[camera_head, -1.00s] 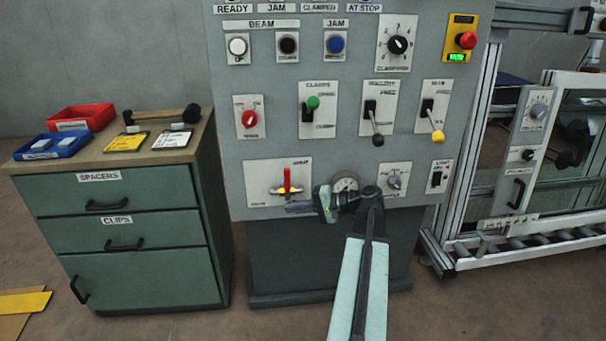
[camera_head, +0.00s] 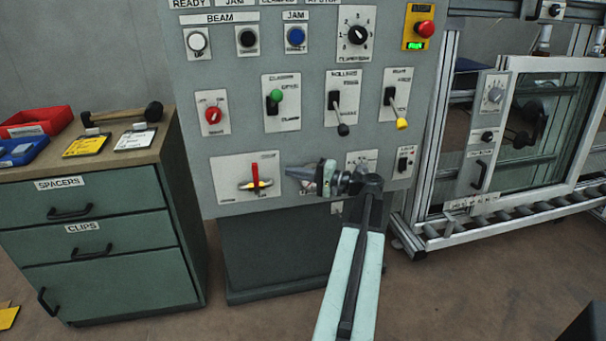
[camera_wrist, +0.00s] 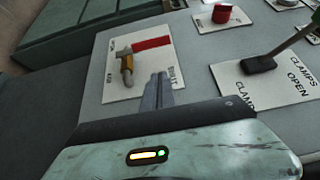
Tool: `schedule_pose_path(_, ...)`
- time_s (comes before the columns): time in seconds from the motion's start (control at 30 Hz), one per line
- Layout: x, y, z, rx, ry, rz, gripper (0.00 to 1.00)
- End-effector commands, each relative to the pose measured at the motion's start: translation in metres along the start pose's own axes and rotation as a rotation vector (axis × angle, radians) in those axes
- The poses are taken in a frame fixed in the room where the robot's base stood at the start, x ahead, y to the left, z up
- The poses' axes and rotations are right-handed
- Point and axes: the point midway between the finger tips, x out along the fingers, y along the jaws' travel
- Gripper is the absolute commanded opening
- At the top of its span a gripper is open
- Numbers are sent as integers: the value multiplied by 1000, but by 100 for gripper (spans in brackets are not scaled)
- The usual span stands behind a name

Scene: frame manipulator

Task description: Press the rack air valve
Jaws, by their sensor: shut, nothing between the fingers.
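A valve with a red lever handle (camera_head: 255,176) and a brass body sits on a white plate (camera_head: 228,187) at the lower left of the grey control panel. Its handle points straight up in the head view. In the wrist view the same valve's red handle (camera_wrist: 152,43) runs to the right from the brass body. My gripper (camera_head: 290,172) is to the right of the valve in the head view, and its fingers point left toward it. In the wrist view my shut fingers (camera_wrist: 160,78) overlap the plate beside the valve, apart from the handle. Contact with the panel cannot be told.
The grey panel (camera_head: 185,110) carries several switches and knobs above, including a red knob (camera_head: 212,114) and a green-tipped clamps lever (camera_head: 276,96). My gripper partly covers a gauge. A green cabinet (camera_head: 110,225) stands left, a framed conveyor (camera_head: 500,233) right.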

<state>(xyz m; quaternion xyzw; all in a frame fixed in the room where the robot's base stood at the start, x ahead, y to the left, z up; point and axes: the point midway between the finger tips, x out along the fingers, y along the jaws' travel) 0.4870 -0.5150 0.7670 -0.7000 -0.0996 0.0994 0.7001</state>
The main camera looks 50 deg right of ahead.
Motion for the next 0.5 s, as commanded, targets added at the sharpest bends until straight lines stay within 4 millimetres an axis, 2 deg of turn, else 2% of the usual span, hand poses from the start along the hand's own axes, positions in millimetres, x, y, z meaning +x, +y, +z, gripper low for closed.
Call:
schedule_pose_path(0.03,12,0,0,0,-3,0,0)
schedule_pose_path(0.2,48,0,0,0,-2,0,0)
schedule_pose_path(0.3,57,0,17,0,-1,0,0)
schedule_pose_path(0.5,70,0,27,0,1,0,0)
